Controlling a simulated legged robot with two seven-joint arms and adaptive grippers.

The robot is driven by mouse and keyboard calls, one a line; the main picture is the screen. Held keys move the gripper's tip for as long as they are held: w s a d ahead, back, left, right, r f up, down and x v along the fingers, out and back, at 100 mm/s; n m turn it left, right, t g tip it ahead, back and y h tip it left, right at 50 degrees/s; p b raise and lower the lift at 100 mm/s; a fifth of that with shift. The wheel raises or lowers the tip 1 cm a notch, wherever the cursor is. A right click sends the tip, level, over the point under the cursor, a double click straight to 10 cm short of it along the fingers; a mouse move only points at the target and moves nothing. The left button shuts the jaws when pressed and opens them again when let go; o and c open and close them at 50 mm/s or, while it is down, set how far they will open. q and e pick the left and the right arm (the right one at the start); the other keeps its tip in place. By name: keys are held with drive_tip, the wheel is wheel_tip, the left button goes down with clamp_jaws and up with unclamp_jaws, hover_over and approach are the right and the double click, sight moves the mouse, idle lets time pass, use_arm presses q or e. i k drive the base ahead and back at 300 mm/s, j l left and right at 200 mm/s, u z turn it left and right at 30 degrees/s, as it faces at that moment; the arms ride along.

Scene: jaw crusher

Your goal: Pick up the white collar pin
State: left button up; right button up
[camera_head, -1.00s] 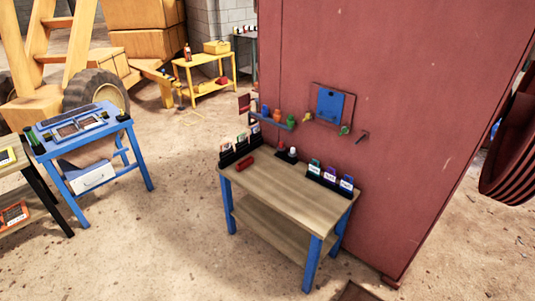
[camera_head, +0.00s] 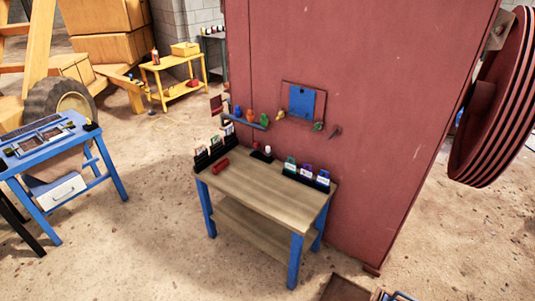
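A wooden-topped table with blue legs (camera_head: 250,190) stands against a red machine wall. A small white object (camera_head: 267,149), likely the white collar pin, sits upright in a small black holder near the table's back edge. It is too small to make out in detail. A dark or red piece sits beside it on its left. Neither of my grippers is in view.
Coloured tags (camera_head: 306,171) stand in a black rack on the table's right, and another card rack (camera_head: 212,150) stands on the left. A red cylinder (camera_head: 221,166) lies nearby. Coloured items hang on the red wall (camera_head: 370,120). A blue console stand (camera_head: 55,150) is at left.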

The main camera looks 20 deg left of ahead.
sight(268, 152)
drive_tip(key=u, duration=0.6)
drive_tip(key=z, duration=1.65)
drive_tip(key=u, duration=1.55)
drive_tip(key=k+u, duration=0.1)
drive_tip(key=k+z, duration=0.3)
drive_tip(key=z, duration=0.15)
drive_tip(key=k+l+z, duration=0.15)
drive_tip(key=z, duration=0.3)
drive_tip(key=i+j+z, duration=0.1)
drive_tip(key=j, duration=0.3)
drive_tip(key=i+j+z, duration=0.1)
drive_tip(key=j, duration=0.3)
drive_tip(key=i+j+z, duration=0.1)
drive_tip(key=j, duration=0.35)
drive_tip(key=i+j+z, duration=0.1)
drive_tip(key=j, duration=0.3)
drive_tip(key=i+j+z, duration=0.15)
drive_tip(key=j, duration=0.3)
